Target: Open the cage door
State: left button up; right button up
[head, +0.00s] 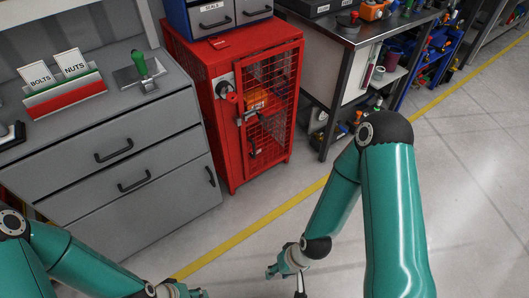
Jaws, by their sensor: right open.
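The red cage (222,138) stands on the floor in the upper middle, against the grey cabinet. Its mesh door (268,105) looks shut in its frame. A round dark lock or knob and a red handle (232,98) sit at the door's left edge. Orange and dark items show behind the mesh. My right gripper (286,276) is low in front of the cage, well apart from it, open and empty. My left gripper (186,291) is at the bottom edge, partly cut off; its jaws cannot be made out.
A grey drawer cabinet (150,185) stands left of the cage, with a bolts-and-nuts rack (66,92) and a green-handled tool (141,66) on top. A blue drawer box (192,22) sits on the cage. A workbench (342,70) stands right. Floor before the cage is clear.

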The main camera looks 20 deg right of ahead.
aim_at(300, 43)
jog(key=z, duration=0.1)
jog(key=i, duration=1)
jog(key=u, duration=0.05)
